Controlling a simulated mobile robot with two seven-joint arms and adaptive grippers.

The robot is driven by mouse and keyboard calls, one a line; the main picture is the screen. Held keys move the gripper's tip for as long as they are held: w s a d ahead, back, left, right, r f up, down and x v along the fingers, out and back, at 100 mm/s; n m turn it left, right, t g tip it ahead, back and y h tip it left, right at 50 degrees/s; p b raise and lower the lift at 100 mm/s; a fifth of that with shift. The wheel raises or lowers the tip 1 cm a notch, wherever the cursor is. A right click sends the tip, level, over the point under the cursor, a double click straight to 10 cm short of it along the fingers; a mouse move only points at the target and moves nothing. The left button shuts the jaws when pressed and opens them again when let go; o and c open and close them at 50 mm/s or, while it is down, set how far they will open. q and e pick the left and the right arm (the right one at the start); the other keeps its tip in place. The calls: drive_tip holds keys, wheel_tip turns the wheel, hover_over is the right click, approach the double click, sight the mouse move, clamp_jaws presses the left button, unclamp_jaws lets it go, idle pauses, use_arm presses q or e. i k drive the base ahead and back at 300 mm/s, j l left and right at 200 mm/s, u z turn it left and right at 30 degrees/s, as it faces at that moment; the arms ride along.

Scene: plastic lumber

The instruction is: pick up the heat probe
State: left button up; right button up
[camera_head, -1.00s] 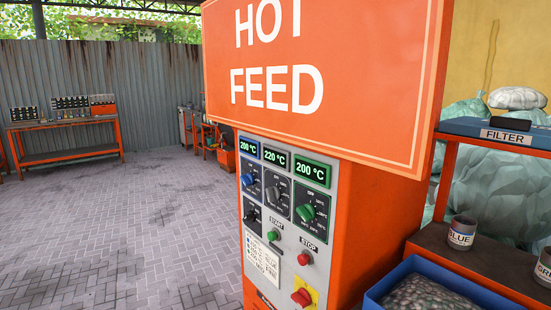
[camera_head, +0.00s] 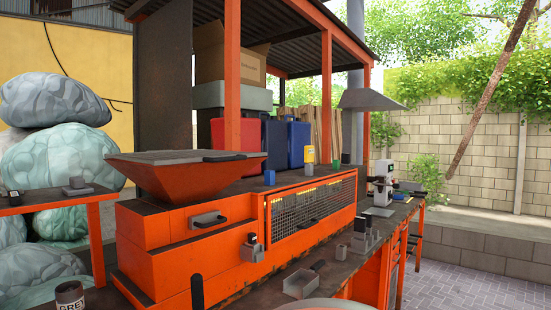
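I cannot make out for sure which object is the heat probe. Neither of my grippers is in view.
An orange hopper (camera_head: 180,180) tops the machine, with a mesh guard (camera_head: 312,203) at its right. A workbench runs right, holding a grey tray (camera_head: 301,283) and a grey block holder (camera_head: 365,240). A grey can (camera_head: 70,298) stands lower left. Paved floor (camera_head: 470,272) is clear at right.

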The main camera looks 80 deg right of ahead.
sight(309, 150)
drive_tip(key=z, duration=2.8)
drive_tip(key=i+l+z, duration=0.8)
drive_tip(key=i+z, duration=0.15)
drive_tip(key=i, duration=0.2)
drive_tip(key=i+l+z, duration=0.2)
drive_tip(key=i, duration=0.5)
drive_tip(key=i+z, duration=0.15)
drive_tip(key=i, duration=0.5)
drive_tip(key=i+l+u, duration=0.1)
drive_tip(key=i+u, duration=0.4)
drive_tip(key=i+l+u, duration=0.25)
drive_tip(key=u, duration=0.2)
drive_tip(key=i+l+u, duration=0.7)
drive_tip(key=l+u, duration=0.25)
